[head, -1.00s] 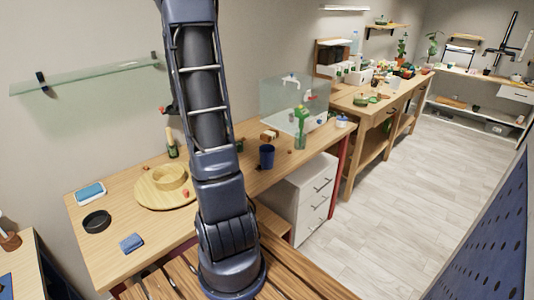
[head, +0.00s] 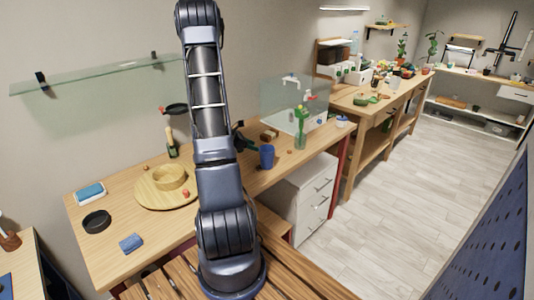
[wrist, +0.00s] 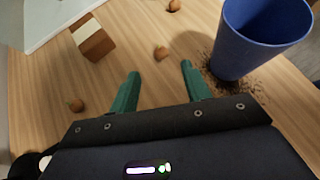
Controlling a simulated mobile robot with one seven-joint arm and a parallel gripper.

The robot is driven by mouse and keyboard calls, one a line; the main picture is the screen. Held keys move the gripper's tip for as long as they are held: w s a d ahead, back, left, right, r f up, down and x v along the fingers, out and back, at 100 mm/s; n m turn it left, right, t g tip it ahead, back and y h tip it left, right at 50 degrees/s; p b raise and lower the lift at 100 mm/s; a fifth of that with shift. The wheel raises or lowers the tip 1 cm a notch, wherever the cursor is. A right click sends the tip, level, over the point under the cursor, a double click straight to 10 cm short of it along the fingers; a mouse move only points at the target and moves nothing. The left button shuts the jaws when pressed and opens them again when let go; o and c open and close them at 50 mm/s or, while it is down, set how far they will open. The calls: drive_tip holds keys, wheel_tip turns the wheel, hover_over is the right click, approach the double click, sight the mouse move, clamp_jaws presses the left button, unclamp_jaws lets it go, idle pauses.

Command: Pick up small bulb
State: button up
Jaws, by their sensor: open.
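Small round brown bulbs lie on the wooden bench. In the wrist view one bulb (wrist: 161,53) sits just beyond and between my fingertips, another (wrist: 76,105) lies to the left, and a third (wrist: 174,5) is at the top edge. They look alike in size, so I cannot tell which is the smallest. My gripper (wrist: 160,76) is open, its two green fingers apart with nothing between them. In the head view my gripper (head: 243,139) shows partly behind my arm, left of the blue cup.
A blue cup (wrist: 258,45) with spilled soil around it stands close to my right finger. A brown block with a pale band (wrist: 92,38) lies ahead on the left. In the head view a round wooden board (head: 150,198) and a glass tank (head: 280,110) flank this area.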

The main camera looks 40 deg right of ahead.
drive_tip(key=shift+x, duration=3.75)
drive_tip(key=shift+s, duration=0.1)
clamp_jaws()
